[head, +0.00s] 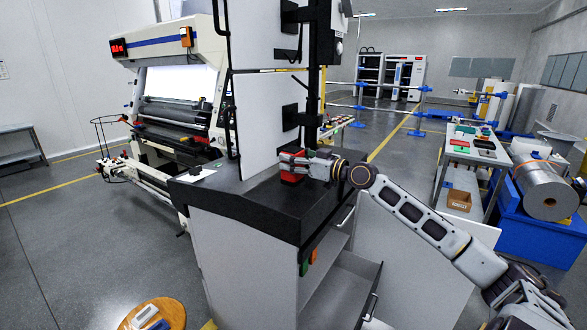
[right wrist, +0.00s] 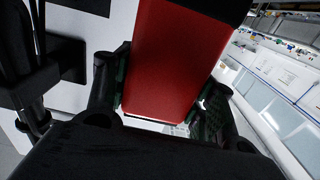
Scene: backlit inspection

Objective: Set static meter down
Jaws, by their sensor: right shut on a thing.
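The static meter, a red block with a dark end, shows large in the right wrist view (right wrist: 178,58), between the two fingers. My right gripper (right wrist: 160,115) is shut on it. In the head view the gripper (head: 300,165) reaches in from the right, over the black top of the grey cabinet (head: 245,190). Red parts of the meter (head: 291,178) show at the gripper, partly hidden by the fingers. I cannot tell whether the meter touches the cabinet top. My left gripper is not in view.
A white upright panel (head: 258,110) with black fittings stands right behind the gripper. An open drawer (head: 345,290) juts out below the cabinet top. A table with coloured items (head: 470,150) and a metal roll on a blue stand (head: 545,190) are at the right.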

